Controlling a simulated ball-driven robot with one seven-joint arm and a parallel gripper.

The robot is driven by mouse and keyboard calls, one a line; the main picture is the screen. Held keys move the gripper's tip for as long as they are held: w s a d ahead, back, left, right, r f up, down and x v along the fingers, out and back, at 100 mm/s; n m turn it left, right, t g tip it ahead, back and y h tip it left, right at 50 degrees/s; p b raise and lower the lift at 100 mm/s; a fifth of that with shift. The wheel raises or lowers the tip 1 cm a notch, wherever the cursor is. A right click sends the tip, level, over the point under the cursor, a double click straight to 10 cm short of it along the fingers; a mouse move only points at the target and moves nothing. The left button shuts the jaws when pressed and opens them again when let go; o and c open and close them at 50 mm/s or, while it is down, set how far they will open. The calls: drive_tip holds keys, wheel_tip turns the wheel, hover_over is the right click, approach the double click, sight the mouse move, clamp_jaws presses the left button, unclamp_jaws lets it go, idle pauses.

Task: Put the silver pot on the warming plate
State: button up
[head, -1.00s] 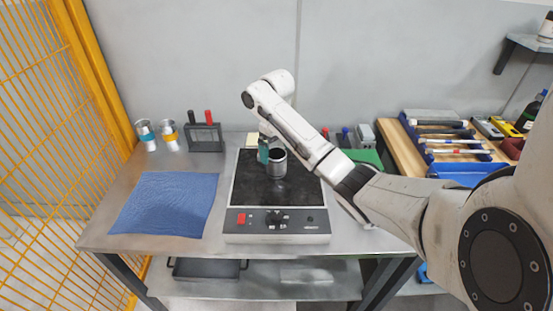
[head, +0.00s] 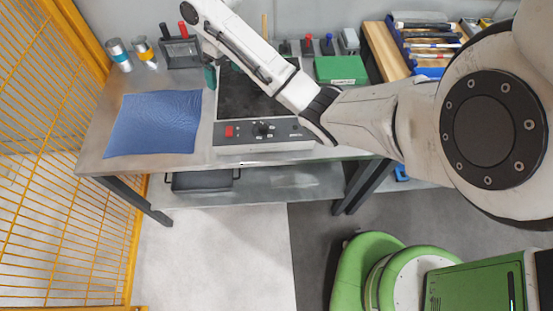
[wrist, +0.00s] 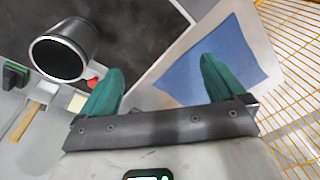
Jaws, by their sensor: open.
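The silver pot (wrist: 84,37) shows in the wrist view with its dark open mouth toward the camera. It stands on the black surface of the warming plate (wrist: 150,28). In the head view the warming plate (head: 235,105) lies on the bench with its grey control front toward me, and my arm hides the pot. My gripper (wrist: 162,85) is open and empty, with the pot beyond and to the left of its green fingers, apart from them. In the head view my gripper (head: 222,73) is over the back left part of the plate.
A blue cloth (head: 155,122) lies left of the plate. Two metal cups (head: 119,54) and a dark tool holder (head: 180,52) stand at the back left. A green box (head: 341,70) is right of the plate. A yellow mesh fence (head: 50,150) bounds the left side.

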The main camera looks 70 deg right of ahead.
drive_tip(key=w+a+f+n+y, duration=0.1)
drive_tip(key=a+f, duration=0.1)
drive_tip(key=a, duration=0.4)
drive_tip(key=a+f, duration=0.3)
drive_tip(key=a, duration=0.4)
drive_tip(key=s+a+f, duration=0.5)
drive_tip(key=s+a, duration=0.2)
drive_tip(key=a, duration=0.4)
drive_tip(key=s+a+f+n+h, duration=0.1)
drive_tip(key=s+h, duration=0.1)
drive_tip(key=s, duration=1.5)
drive_tip(key=shift+s+f, duration=0.3)
drive_tip(key=shift+s, duration=0.05)
drive_tip(key=shift+a, duration=0.1)
drive_tip(key=shift+c, duration=0.3)
